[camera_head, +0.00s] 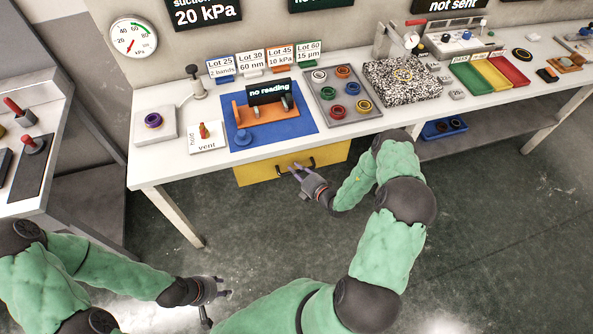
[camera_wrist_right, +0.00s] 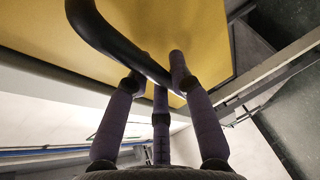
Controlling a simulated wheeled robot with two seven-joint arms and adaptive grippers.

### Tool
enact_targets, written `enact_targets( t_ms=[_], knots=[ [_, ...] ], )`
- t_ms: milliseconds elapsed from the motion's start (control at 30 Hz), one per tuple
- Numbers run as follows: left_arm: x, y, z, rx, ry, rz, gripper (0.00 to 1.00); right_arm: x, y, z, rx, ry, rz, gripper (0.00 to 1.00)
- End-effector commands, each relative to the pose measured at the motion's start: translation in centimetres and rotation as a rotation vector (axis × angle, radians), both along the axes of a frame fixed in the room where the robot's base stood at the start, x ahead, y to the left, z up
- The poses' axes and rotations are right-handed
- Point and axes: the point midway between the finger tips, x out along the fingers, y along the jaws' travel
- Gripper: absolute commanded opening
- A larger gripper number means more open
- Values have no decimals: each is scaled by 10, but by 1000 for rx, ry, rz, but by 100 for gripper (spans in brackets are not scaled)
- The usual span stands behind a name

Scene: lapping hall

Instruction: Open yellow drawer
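The yellow drawer (camera_head: 260,173) sits under the white table, and its front looks flush below the tabletop edge. Its dark curved handle (camera_head: 308,163) is on the front, and shows large in the right wrist view (camera_wrist_right: 108,36). My right gripper (camera_head: 296,170) is at the left part of the handle. In the wrist view its purple fingers (camera_wrist_right: 160,75) are spread apart, with the handle crossing among their tips; firm contact cannot be told. My left gripper (camera_head: 214,299) is open and empty, low over the floor, away from the drawer.
The white table (camera_head: 165,172) above holds a blue mat (camera_head: 304,128), a tray of coloured rings (camera_head: 325,114) and a speckled plate (camera_head: 425,90). A table leg (camera_head: 175,215) stands left of the drawer. The floor before the drawer is clear apart from my arms.

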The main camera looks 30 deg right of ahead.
Motion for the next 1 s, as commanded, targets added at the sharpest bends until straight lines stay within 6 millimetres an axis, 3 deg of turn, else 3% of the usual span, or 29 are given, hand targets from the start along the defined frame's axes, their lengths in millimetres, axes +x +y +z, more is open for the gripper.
enact_targets(
  t_ms=[267, 467, 667, 1000],
  knots=[
    [0, 0, 0, 0, 0, 0, 40, -1, 0, 0, 0, 2, -1, 0],
    [0, 0, 5, 0, 0, 0, 40, -14, 2, 0, 1, 4, -4, 0],
    [0, 0, 17, 0, 0, 0, 40, -50, 10, 1, 3, 7, -5, 0],
    [0, 0, 34, 0, 0, 0, 40, -139, 31, 0, 3, 7, -9, 0]
  ],
)
